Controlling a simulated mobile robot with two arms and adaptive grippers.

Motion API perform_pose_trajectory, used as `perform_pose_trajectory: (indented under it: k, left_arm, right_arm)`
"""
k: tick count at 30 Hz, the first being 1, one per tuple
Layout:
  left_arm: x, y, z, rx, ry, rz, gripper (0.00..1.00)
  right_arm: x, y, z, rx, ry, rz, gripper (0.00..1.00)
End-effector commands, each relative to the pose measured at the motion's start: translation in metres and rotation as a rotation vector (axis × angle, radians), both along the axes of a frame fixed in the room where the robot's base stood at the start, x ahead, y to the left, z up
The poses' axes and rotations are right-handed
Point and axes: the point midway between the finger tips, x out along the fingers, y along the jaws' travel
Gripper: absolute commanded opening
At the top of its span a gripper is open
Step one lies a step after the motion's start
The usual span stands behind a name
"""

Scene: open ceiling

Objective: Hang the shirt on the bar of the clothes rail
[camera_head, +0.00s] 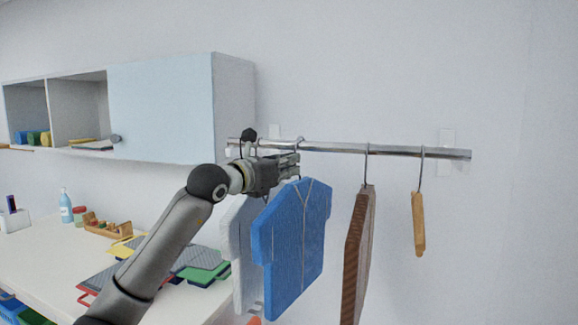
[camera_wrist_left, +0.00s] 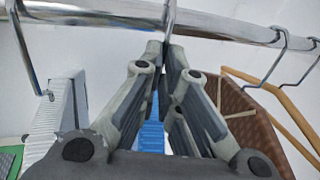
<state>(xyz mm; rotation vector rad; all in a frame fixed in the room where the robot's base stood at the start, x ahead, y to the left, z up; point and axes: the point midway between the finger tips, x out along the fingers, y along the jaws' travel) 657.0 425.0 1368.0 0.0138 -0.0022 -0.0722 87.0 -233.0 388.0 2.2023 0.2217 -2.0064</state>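The blue shirt (camera_head: 297,245) hangs upright below the bar (camera_head: 400,152) of the clothes rail, toward its left part. My left gripper (camera_head: 297,163) is just under the bar, at the top of the shirt. In the left wrist view its fingers (camera_wrist_left: 167,50) are closed together around the thin hook (camera_wrist_left: 171,14) of the shirt's hanger. The hook reaches up at the bar; I cannot tell whether its weight rests there. A strip of the blue shirt (camera_wrist_left: 151,137) shows between the fingers. My right gripper is not in view.
A white garment (camera_head: 240,262) hangs close to the left of the blue shirt. A brown garment (camera_head: 357,255) and a bare wooden hanger (camera_head: 418,225) hang to the right. A wall cabinet (camera_head: 165,105) and a cluttered table (camera_head: 30,262) are at the left.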

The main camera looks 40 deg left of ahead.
Motion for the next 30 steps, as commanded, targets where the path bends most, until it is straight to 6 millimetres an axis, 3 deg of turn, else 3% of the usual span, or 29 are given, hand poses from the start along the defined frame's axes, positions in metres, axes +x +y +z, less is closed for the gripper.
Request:
perform_pose_trajectory:
  k: [5, 12, 23, 30]
  left_arm:
    - [0.0, 0.0, 0.001, 0.0, -0.003, 0.0, 0.0]
    - [0.0, 0.0, 0.001, 0.0, -0.002, 0.0, 0.3]
    - [-0.003, 0.001, 0.0, 0.0, 0.002, 0.001, 0.3]
    - [-0.032, 0.003, -0.001, 0.005, 0.003, 0.002, 0.3]
  right_arm:
    - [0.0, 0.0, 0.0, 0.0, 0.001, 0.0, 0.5]
    - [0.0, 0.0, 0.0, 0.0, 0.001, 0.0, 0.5]
    - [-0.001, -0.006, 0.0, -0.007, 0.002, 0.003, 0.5]
    - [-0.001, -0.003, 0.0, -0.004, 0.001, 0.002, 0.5]
